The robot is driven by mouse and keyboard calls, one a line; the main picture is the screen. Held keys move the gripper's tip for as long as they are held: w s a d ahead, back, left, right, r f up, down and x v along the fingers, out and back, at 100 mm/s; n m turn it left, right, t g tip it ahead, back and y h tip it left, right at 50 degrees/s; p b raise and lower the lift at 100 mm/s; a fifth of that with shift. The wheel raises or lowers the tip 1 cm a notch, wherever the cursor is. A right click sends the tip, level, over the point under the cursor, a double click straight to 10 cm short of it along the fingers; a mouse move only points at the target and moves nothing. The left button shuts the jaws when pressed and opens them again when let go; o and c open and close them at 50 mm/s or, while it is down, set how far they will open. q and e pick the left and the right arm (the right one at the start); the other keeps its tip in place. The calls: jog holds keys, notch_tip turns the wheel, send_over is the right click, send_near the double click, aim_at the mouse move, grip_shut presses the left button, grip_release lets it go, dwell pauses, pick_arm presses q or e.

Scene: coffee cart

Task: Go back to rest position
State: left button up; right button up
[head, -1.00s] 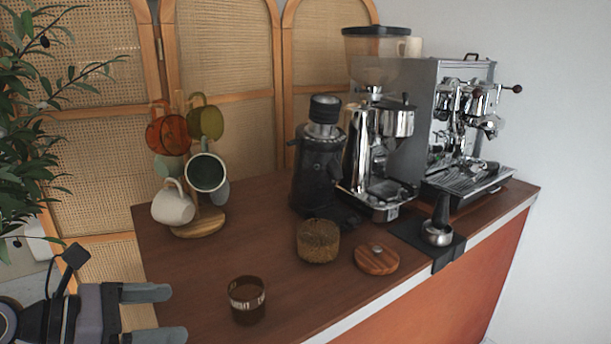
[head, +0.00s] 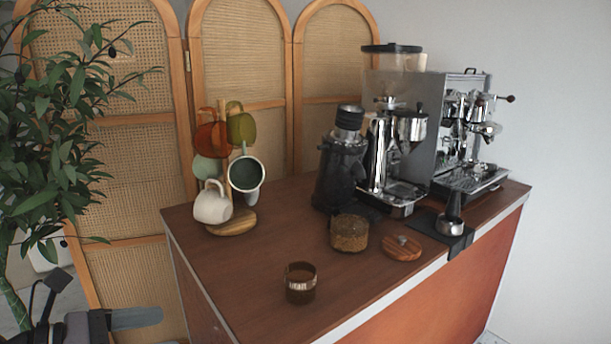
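My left gripper (head: 140,328) is at the lower left corner, off the left side of the counter and apart from everything on it. One finger shows, pointing right; the other is cut off by the lower edge, so its opening cannot be judged. My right gripper is not in view. The wooden counter (head: 255,268) stands ahead of me. A small brown glass with a label (head: 300,284) stands upright near its front edge.
A mug tree (head: 236,222) with several mugs stands at the counter's left back. A black grinder (head: 340,172), a larger grinder and an espresso machine (head: 470,178) stand behind. A cork-like canister (head: 349,234) and wooden lid (head: 402,248) lie mid-counter. A plant (head: 60,130) fills the left.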

pick_arm(q)
jog(key=s+d+f+m+t+y+p, duration=0.1)
jog(key=s+f+m+y, duration=0.3)
jog(key=f+m, duration=0.9)
jog(key=s+d+f+m+t+y+p, duration=0.1)
jog(key=s+f+m+y, duration=0.4)
jog(key=s+f+m, duration=0.5)
notch_tip(320, 180, down, 4)
jog(key=m+p, duration=0.1)
jog(key=m, duration=0.5)
jog(key=shift+r, duration=0.25)
